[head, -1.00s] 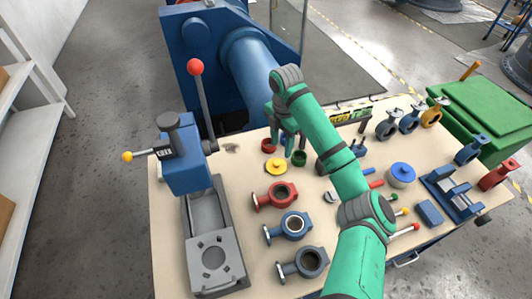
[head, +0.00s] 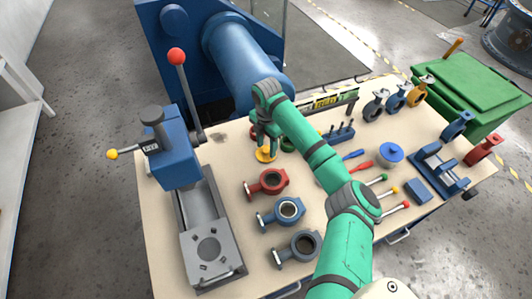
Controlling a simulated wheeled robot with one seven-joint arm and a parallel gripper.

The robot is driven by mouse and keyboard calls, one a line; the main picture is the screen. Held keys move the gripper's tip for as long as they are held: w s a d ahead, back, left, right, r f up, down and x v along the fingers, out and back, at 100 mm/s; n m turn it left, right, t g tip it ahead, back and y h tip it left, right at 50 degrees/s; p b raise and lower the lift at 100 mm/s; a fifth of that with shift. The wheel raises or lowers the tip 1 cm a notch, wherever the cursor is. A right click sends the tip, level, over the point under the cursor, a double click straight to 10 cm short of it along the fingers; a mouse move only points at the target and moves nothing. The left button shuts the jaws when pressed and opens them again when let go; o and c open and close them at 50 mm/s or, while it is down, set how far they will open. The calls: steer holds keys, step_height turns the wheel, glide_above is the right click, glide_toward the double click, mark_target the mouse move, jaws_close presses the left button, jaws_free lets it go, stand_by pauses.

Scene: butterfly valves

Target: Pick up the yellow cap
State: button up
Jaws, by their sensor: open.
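The yellow cap (head: 265,156), a flat disc with a raised knob, lies near the far edge of the bench in the head view. My gripper (head: 266,146) points down right over the cap, and its fingers cover part of it. The jaws are open. I cannot tell whether the fingers are around the knob or just above it. A red cap (head: 254,132) shows partly behind my gripper. A green cap (head: 287,146) is to the right, partly hidden by my arm.
The bench (head: 225,150) holds red, blue and grey valve bodies (head: 289,210) in front of the cap. A blue press with a red-knobbed lever (head: 177,57) stands at left. The bench left of the cap is clear.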

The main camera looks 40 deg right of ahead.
steer(key=shift+f, duration=0.4)
jaws_close()
steer(key=shift+r, duration=0.15)
